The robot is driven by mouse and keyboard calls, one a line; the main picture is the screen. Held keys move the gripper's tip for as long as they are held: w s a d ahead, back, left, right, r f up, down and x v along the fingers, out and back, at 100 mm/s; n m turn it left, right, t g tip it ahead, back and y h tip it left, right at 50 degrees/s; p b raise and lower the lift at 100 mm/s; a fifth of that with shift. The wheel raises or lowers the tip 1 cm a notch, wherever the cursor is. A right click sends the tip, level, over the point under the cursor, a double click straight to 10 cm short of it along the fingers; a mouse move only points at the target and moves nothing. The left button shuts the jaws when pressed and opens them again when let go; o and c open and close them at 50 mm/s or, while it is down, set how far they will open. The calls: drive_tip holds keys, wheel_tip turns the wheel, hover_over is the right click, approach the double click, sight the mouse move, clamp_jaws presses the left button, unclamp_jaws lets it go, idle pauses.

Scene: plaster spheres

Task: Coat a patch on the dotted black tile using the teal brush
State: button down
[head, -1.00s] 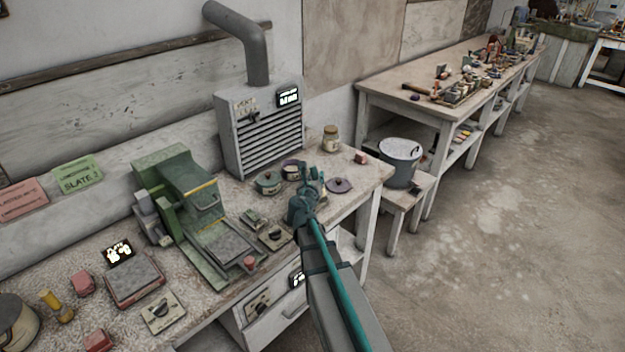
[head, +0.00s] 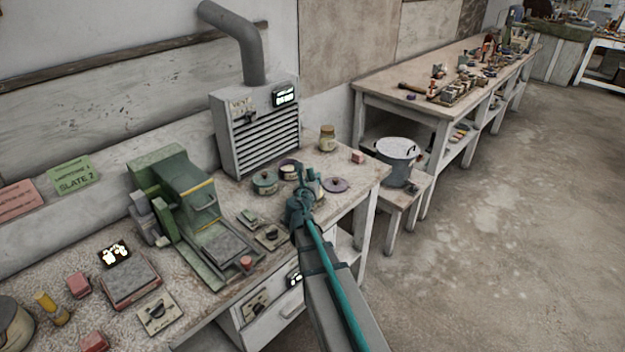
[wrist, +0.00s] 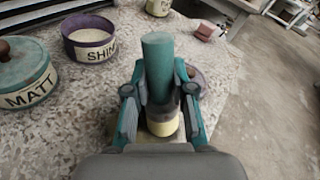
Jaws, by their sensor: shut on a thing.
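My gripper (head: 305,190) is at the back right of the bench. In the wrist view my gripper (wrist: 160,98) is shut on the teal brush (wrist: 157,62), whose thick handle stands upright between the fingers. I cannot make out a dotted black tile.
A purple lid (head: 335,185) lies right of my gripper, near the bench edge. A lidded jar (head: 327,138) and a pink block (head: 358,157) stand behind. A grey vent unit (head: 255,125) and green machine (head: 180,205) stand left.

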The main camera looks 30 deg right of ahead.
drive_tip(key=shift+s+d, duration=0.3)
drive_tip(key=shift+s, duration=0.55)
drive_tip(key=shift+w+a+p, duration=0.25)
drive_tip(key=shift+w+a, duration=0.05)
drive_tip(key=shift+w, duration=0.6)
drive_tip(key=shift+w+a+p, duration=0.25)
drive_tip(key=shift+w+a, duration=0.05)
drive_tip(key=shift+w, duration=0.6)
drive_tip(key=shift+s, duration=0.1)
drive_tip(key=shift+s+d, duration=0.3)
drive_tip(key=shift+s, duration=0.55)
drive_tip(key=shift+s+d, duration=0.3)
drive_tip(key=shift+s, duration=0.55)
drive_tip(key=shift+w+a+p, duration=0.2)
drive_tip(key=shift+w+a, duration=0.1)
drive_tip(key=shift+w, duration=0.6)
drive_tip(key=shift+w+a+p, duration=0.2)
drive_tip(key=shift+w+a, duration=0.1)
drive_tip(key=shift+w, duration=0.6)
